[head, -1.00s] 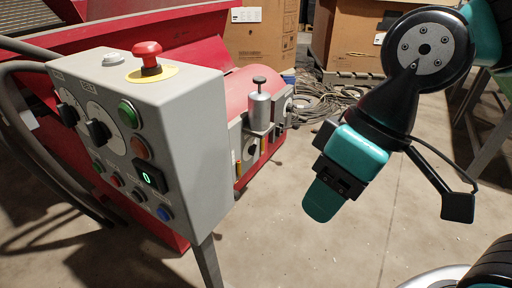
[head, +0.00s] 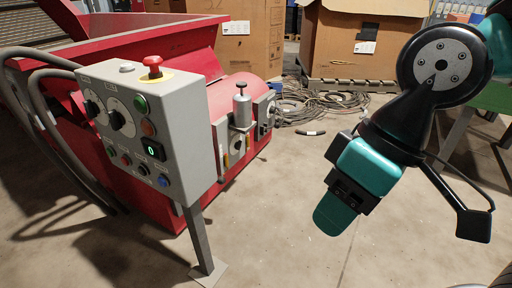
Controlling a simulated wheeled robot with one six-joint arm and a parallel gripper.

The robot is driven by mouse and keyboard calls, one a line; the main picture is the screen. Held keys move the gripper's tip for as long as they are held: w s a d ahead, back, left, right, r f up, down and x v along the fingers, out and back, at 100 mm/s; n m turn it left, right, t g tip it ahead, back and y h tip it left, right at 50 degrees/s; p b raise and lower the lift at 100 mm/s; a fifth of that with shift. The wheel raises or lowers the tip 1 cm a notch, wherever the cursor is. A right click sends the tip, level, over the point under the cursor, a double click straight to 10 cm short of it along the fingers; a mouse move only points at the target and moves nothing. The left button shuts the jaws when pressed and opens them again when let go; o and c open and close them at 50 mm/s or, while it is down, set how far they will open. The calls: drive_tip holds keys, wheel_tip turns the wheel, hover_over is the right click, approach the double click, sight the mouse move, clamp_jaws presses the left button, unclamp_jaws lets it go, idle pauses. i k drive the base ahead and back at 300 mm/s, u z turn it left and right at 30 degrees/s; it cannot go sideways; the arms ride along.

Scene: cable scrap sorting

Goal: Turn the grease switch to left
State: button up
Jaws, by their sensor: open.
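A grey control box (head: 152,138) on a post carries two black rotary knobs, the nearer one (head: 118,120) on a pale round dial. Their labels are too small to read. Behind it, on the red machine, a grey grease unit (head: 241,112) has a metal cylinder with a black cap. A small dark switch (head: 237,147) shows on the plate below the cylinder; its setting is too small to tell. My gripper (head: 335,214) hangs over bare floor, right of both and apart from them. It is open, seen nearly edge-on, with nothing visible in it.
A red emergency button (head: 152,66) tops the box. Thick dark hoses (head: 45,120) run at its left. The red machine (head: 180,38) stands behind. Cable coils (head: 318,103) and cardboard boxes (head: 350,42) lie at the back. The middle floor (head: 290,220) is clear.

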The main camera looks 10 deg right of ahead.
sight(238, 145)
drive_tip(key=z, duration=0.6)
drive_tip(key=i, duration=0.55)
drive_tip(key=z, duration=0.85)
drive_tip(key=i, duration=1.3)
drive_tip(key=u, duration=0.55)
